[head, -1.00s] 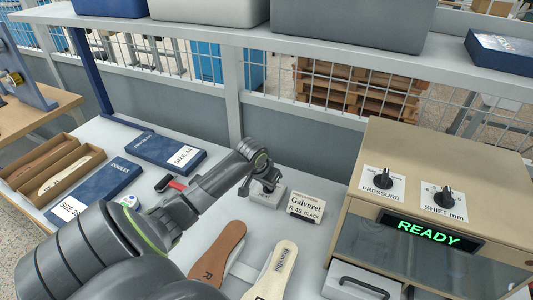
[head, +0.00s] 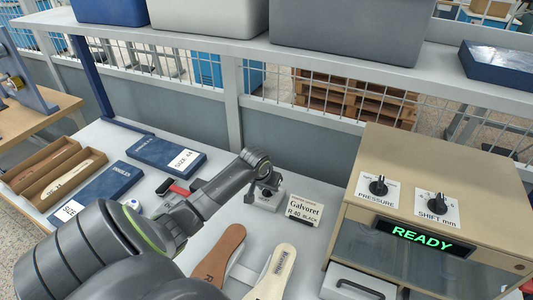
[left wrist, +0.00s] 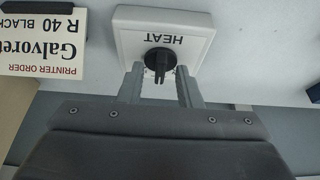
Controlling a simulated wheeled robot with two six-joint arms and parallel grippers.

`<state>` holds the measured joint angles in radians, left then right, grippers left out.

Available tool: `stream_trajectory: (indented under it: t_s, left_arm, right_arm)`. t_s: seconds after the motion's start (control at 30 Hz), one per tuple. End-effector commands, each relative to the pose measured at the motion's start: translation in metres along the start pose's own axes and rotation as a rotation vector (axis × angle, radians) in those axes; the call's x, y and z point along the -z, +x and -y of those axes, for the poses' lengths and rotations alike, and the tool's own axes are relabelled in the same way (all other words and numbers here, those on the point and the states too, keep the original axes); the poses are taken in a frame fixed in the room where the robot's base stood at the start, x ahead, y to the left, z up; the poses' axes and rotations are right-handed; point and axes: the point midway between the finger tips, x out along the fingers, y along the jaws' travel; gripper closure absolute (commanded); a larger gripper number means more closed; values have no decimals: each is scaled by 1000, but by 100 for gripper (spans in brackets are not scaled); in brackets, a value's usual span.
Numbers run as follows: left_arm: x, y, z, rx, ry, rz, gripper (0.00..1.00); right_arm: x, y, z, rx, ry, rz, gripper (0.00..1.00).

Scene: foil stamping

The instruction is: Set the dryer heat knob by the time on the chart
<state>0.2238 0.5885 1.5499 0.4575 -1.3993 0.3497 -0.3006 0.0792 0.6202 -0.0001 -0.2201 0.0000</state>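The HEAT knob (left wrist: 159,61) is a black dial on a white square plate (left wrist: 190,20) lettered HEAT, which is upside down in the left wrist view. In the head view the knob's grey-white box (head: 269,202) stands on the bench, partly hidden by my gripper. My left gripper (left wrist: 159,78) is open at the knob. Its two fingertips are on either side of the knob's pointer, with gaps visible. The scale marks around the dial are too small to read. No time chart can be made out. My right gripper is not in view.
A Galvoret order card (head: 304,207) stands right beside the heat box. Shoe insoles (head: 219,254) lie in front. The beige machine (head: 450,170) with PRESSURE and SHIFT knobs shows READY at right. Blue boxes (head: 166,153) lie to the left. A shelf (head: 330,52) spans above.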

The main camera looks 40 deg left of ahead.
Motion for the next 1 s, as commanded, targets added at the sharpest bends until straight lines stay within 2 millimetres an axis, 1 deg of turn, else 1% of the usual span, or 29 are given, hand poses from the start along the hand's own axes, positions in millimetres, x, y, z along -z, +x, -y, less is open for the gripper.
stream_trajectory:
  t_s: [0.3,0.47,0.57,0.67,0.87,1.0]
  left_arm:
    - [0,-2,0,0,0,1,68]
    - [1,-14,1,2,2,-2,68]
    - [0,-30,1,2,3,-2,68]
    - [1,-50,1,2,4,-4,68]
    - [0,-92,1,3,5,-4,68]
    - [1,-126,1,4,5,-5,68]
  right_arm:
    - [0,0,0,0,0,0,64]
    - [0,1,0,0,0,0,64]
    - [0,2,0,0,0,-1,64]
    - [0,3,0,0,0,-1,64]
    - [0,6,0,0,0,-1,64]
    - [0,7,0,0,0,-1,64]
